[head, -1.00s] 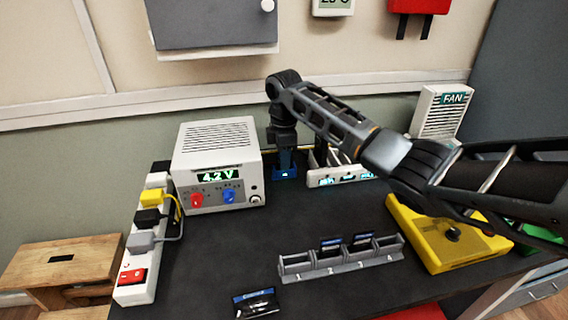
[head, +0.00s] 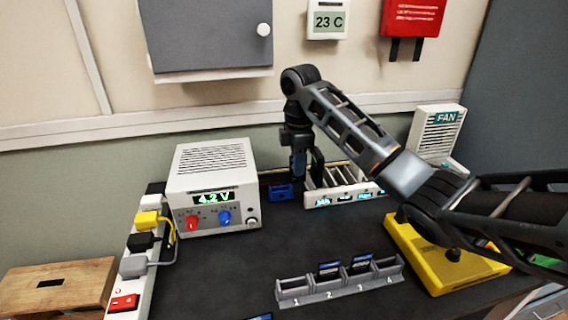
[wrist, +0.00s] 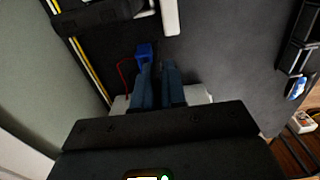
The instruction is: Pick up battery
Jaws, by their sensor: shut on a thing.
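My gripper (head: 305,172) is above the back of the bench, between the power supply and the white slotted charger, just above and to the right of a small blue holder (head: 280,191). Its fingers point down and are shut on a thin dark thing, likely a battery, mostly hidden between them. In the wrist view the two bluish fingers (wrist: 158,80) stand close together, with the blue holder (wrist: 145,52) just beyond them.
The white power supply (head: 213,190) reads 4.2 V, left of my gripper. The slotted charger (head: 345,196) is on the right. A yellow device (head: 440,255) lies under my arm, and a FAN unit (head: 436,137) stands behind. The middle of the dark bench (head: 225,270) is clear.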

